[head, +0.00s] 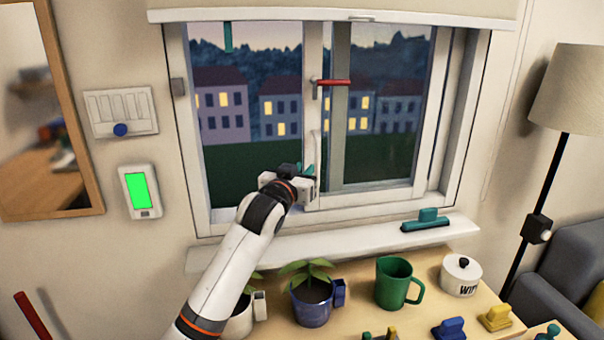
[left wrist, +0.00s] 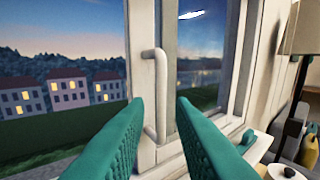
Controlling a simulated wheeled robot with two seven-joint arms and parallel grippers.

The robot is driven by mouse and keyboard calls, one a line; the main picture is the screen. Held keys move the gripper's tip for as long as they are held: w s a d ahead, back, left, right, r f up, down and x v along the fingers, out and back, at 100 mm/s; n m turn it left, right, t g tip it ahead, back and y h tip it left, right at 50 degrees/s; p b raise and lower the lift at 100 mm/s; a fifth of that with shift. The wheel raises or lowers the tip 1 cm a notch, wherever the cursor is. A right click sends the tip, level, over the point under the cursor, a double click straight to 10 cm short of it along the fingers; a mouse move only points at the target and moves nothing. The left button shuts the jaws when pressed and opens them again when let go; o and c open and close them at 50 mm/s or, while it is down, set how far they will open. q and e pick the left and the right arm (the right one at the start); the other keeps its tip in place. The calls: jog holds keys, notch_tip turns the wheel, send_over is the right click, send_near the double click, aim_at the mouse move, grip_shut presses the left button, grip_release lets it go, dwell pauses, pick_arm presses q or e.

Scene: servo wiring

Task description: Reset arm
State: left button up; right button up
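My left arm reaches up from the bottom of the head view to the window, with its gripper (head: 306,172) at the lower middle of the frame. In the left wrist view its two teal fingers (left wrist: 159,101) are spread apart with nothing pinched between them. A white vertical pull handle (left wrist: 158,92) shows in the gap between the fingertips; I cannot tell whether they reach around it. The handle also shows in the head view (head: 315,148), just above the gripper. My right gripper is in neither view.
A red window handle (head: 333,82) sits higher on the frame. A teal squeegee-like tool (head: 427,221) lies on the sill (head: 350,244). Below are a potted plant (head: 312,303), a green jug (head: 392,285) and a white lidded pot (head: 460,276). A lamp (head: 575,95) stands at right.

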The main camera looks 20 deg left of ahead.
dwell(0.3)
pick_arm(q)
jog(key=s+d+f+g, duration=0.1)
jog(key=s+f+g, duration=0.2)
jog(key=s+f, duration=0.7)
jog(key=s+d+f+g, duration=0.25)
jog(key=s+f, duration=0.35)
jog(key=f, duration=0.8)
jog(key=s+f+m+g, duration=0.1)
jog(key=s+f+g, duration=0.25)
jog(key=s, duration=0.65)
jog(key=s+f+g, duration=0.2)
jog(key=s+f, duration=0.2)
jog(key=s, duration=0.5)
jog(key=s+f+m+g, duration=0.1)
jog(key=s+f+g, duration=0.2)
jog(key=s, duration=0.7)
notch_tip(320, 180, down, 24)
jog(key=g, duration=0.2)
jog(key=s+a+f+g, duration=0.1)
jog(key=s+a+f, duration=0.2)
jog(key=s+f, duration=1.4)
jog(key=shift+s+a+f+y, duration=0.15)
jog(key=shift+s+f+y, duration=0.2)
jog(key=shift+f, duration=0.45)
